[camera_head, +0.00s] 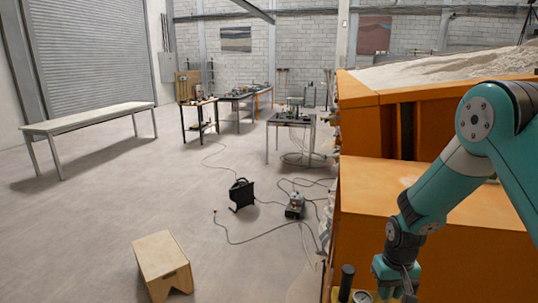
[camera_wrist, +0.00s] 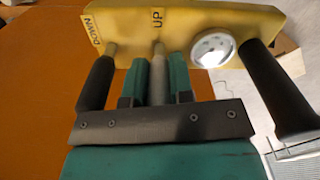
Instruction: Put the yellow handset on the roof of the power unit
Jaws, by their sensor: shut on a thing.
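The yellow handset (camera_wrist: 180,25) fills the top of the wrist view, with UP and DOWN labels, a round dial and dark handles. My gripper (camera_wrist: 157,78) is shut on a grey lever of the handset, one teal finger on each side. In the head view, my gripper (camera_head: 398,285) is at the bottom right, in front of the orange housing.
The orange sandbed wall (camera_head: 365,115) rises behind the flat top, with pale sand (camera_head: 440,70) above. A wooden step stool (camera_head: 162,265), a black item (camera_head: 241,194) and loose cables lie on the floor to the left. The floor at far left is mostly clear.

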